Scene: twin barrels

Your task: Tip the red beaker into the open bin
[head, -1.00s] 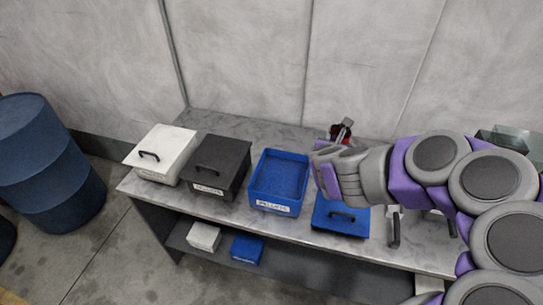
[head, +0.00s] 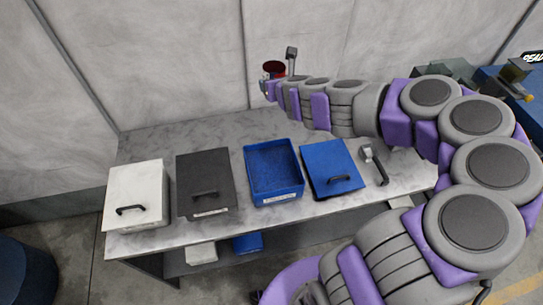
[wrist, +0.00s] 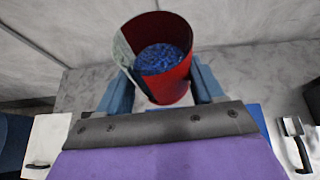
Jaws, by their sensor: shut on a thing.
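The red beaker (wrist: 183,82) is held in my gripper (wrist: 163,95), between its two blue-grey fingers in the wrist view. Blue granular contents (wrist: 160,58) show inside it, and its mouth faces the camera. In the head view the red beaker (head: 273,68) is raised above the back of the table, and my gripper (head: 272,82) is partly hidden by my arm. The open bin (head: 273,172) is blue, has a label on its front and stands mid-table below the beaker. Its blue lid (head: 325,160) lies just to its right.
A white lidded bin (head: 138,190) and a black lidded bin (head: 205,172) stand left of the open bin. A black-handled tool (head: 376,165) lies right of the lid. The table's back strip (head: 185,133) is clear. A blue barrel (head: 22,270) stands at lower left.

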